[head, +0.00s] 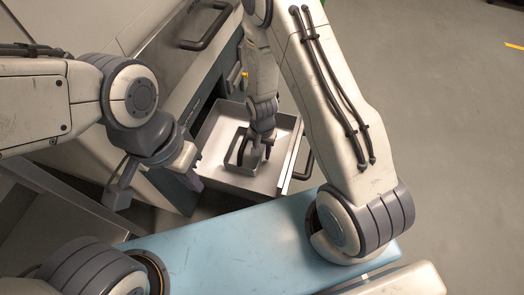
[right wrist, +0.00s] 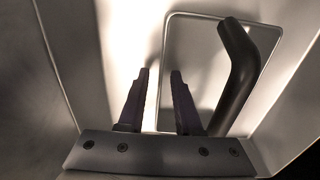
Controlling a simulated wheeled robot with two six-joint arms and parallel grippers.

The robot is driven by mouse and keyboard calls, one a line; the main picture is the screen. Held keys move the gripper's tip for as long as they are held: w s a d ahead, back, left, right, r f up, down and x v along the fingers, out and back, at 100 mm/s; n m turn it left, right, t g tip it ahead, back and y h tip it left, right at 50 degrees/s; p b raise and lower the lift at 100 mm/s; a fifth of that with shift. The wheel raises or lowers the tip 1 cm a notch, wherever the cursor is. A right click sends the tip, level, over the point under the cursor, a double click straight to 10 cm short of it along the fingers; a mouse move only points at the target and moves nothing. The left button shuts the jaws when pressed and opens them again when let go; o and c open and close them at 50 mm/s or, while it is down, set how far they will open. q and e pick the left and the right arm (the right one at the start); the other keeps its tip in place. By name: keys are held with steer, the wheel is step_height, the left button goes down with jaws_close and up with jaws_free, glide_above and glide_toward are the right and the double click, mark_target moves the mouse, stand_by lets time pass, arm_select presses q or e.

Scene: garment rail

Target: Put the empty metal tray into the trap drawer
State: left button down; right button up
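The trap drawer (head: 215,143) is pulled out in the head view, a pale open box with a dark handle on its front (head: 304,164). The metal tray (right wrist: 205,55) appears as a rounded, rimmed rectangle inside the drawer, with a dark bent handle (right wrist: 238,75); my gripper and arm partly hide it in the head view. My right gripper (head: 259,158) reaches down into the drawer over the tray. Its fingers (right wrist: 160,100) are apart with nothing visible between them, and the dark handle lies to their right. My left gripper (head: 155,188) is open and empty, left of the drawer.
Grey floor (head: 440,130) is clear to the right.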

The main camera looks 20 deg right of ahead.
steer(key=s+a+r+n+p, duration=0.15)
steer(key=r+p, duration=0.25)
steer(key=r, duration=0.6)
steer(key=a+r+n+p, duration=0.2)
steer(key=r+p, duration=0.2)
steer(key=r, duration=0.6)
steer(key=s+a+r+n, duration=0.2)
steer(key=s+r+n, duration=0.3)
steer(key=s+r, duration=0.3)
steer(key=s+a+r+n+y, duration=0.1)
steer(key=s+a+r+n, duration=0.2)
steer(key=s+r, duration=0.6)
steer(key=n, duration=0.2)
steer(key=shift+a+n, duration=0.15)
steer(key=shift+n, duration=0.2)
step_height(320, 180, up, 46)
steer(key=p, duration=4.6)
steer(key=shift+r+p, duration=0.25)
steer(key=shift+p, duration=0.1)
